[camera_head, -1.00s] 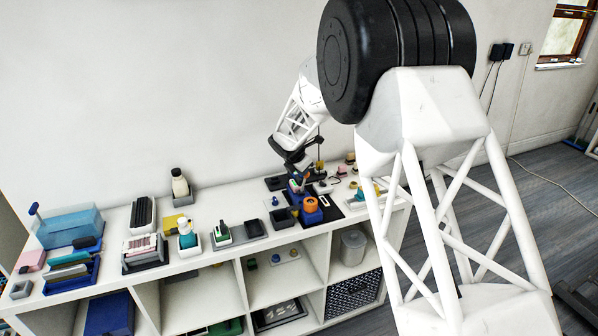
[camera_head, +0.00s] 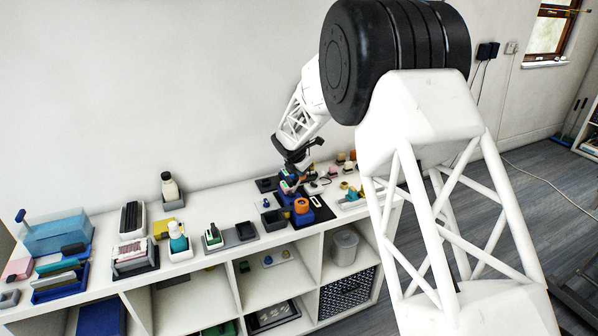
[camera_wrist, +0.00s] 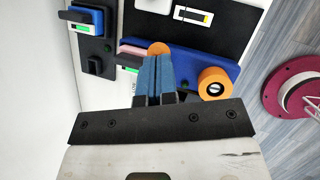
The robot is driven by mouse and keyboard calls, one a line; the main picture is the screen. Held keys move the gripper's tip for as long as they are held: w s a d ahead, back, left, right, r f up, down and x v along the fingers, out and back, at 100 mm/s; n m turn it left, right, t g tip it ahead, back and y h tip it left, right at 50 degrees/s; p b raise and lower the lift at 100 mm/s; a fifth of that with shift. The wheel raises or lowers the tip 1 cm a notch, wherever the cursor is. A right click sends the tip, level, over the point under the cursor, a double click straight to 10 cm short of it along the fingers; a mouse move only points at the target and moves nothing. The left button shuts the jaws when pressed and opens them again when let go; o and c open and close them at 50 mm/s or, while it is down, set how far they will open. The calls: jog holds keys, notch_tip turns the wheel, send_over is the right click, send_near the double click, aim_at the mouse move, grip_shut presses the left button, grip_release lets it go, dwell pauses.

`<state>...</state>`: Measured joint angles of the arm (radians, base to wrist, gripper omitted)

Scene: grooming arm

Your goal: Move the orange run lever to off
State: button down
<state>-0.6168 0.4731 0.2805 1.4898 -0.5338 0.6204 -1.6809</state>
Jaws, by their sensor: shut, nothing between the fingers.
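My gripper (camera_wrist: 154,60) is shut and empty, its two blue fingers side by side in the wrist view. A small round orange piece (camera_wrist: 158,48) shows just past the fingertips, partly hidden by them; it may be the run lever's end. It sits at the blue housing (camera_wrist: 190,57). I cannot tell whether the fingers touch it, nor which position it is in. A larger orange cylinder with a dark centre (camera_wrist: 215,83) is on the housing to the right. In the head view this cylinder (camera_head: 301,205) shows on the shelf top, below the gripper.
A black mat (camera_wrist: 115,35) lies under the housing, with a green-marked device (camera_wrist: 85,28) at upper left. A magenta ring-shaped object (camera_wrist: 285,90) is at right. In the head view, bottles, trays and brushes line the white shelf top (camera_head: 215,205) to the left.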

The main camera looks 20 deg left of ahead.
jog(key=shift+r, duration=0.15)
dwell(0.5)
jog(key=shift+r, duration=0.65)
jog(key=shift+s+r, duration=0.1)
jog(key=v, duration=1.2)
jog(key=shift+s+d+r, duration=0.15)
jog(key=shift+s+r, duration=0.1)
jog(key=shift+s, duration=0.15)
dwell(0.7)
